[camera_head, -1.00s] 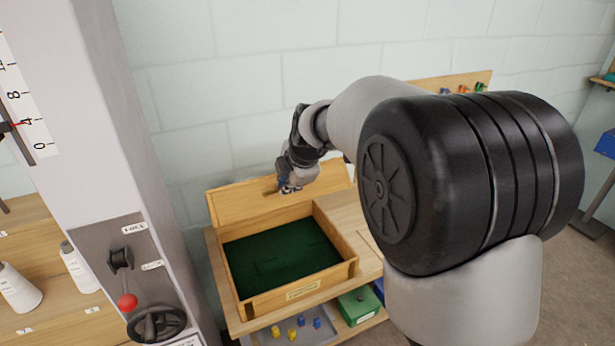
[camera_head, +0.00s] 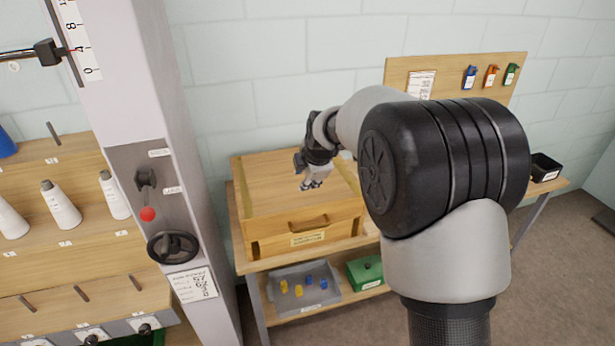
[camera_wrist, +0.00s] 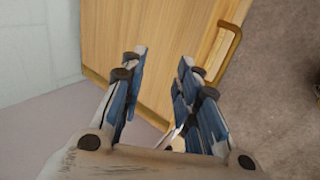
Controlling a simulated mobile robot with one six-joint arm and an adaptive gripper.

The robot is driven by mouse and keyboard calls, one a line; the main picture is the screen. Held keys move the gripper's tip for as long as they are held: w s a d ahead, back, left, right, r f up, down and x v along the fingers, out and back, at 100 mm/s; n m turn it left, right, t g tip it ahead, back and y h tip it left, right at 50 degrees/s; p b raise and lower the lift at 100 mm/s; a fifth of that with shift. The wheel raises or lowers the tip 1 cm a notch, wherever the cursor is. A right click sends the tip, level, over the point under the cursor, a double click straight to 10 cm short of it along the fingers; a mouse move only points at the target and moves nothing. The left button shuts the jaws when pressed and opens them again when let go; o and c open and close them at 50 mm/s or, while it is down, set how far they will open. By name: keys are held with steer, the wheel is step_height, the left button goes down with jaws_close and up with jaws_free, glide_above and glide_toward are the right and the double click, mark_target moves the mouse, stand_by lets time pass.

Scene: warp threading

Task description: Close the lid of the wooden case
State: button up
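The wooden case (camera_head: 270,232) stands on a wooden table against the wall. Its lid (camera_head: 275,180) is down over the box and looks closed, with the handle (camera_head: 308,224) at the front. In the wrist view the wooden lid surface (camera_wrist: 150,45) fills the middle, with a brass-coloured handle (camera_wrist: 232,50) at its right edge. My gripper (camera_head: 313,183) is above the lid, near its right part. In the wrist view my gripper (camera_wrist: 165,65) shows its two blue-padded fingers apart, with nothing between them. I cannot tell whether the fingertips touch the lid.
A grey tray (camera_head: 303,290) with blue and yellow pieces and a green box (camera_head: 366,272) sit on the shelf below. A grey column (camera_head: 135,130) with a handwheel (camera_head: 172,247) stands left. A pegboard (camera_head: 450,75) is behind my arm.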

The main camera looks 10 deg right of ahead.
steer(key=v, duration=1.1)
steer(key=shift+r, duration=0.15)
steer(key=shift+s, duration=0.1)
steer(key=s+d+r+m, duration=0.2)
steer(key=s+m, duration=0.3)
steer(key=s, duration=0.4)
steer(key=s+d+r+m, duration=0.15)
steer(key=s+m, duration=0.25)
steer(key=s, duration=0.5)
steer(key=s+d+f+m, duration=0.1)
steer(key=s+f+m, duration=0.1)
steer(key=s, duration=0.4)
steer(key=s+d+f+m+g, duration=0.1)
steer(key=s+f+m, duration=0.1)
steer(key=s+m, duration=0.3)
steer(key=s+f+m+g+h, duration=0.1)
steer(key=s+f+m, duration=0.1)
steer(key=s+m, duration=0.2)
steer(key=s, duration=0.3)
steer(key=shift+s+d+f, duration=0.3)
steer(key=shift+s+d, duration=0.1)
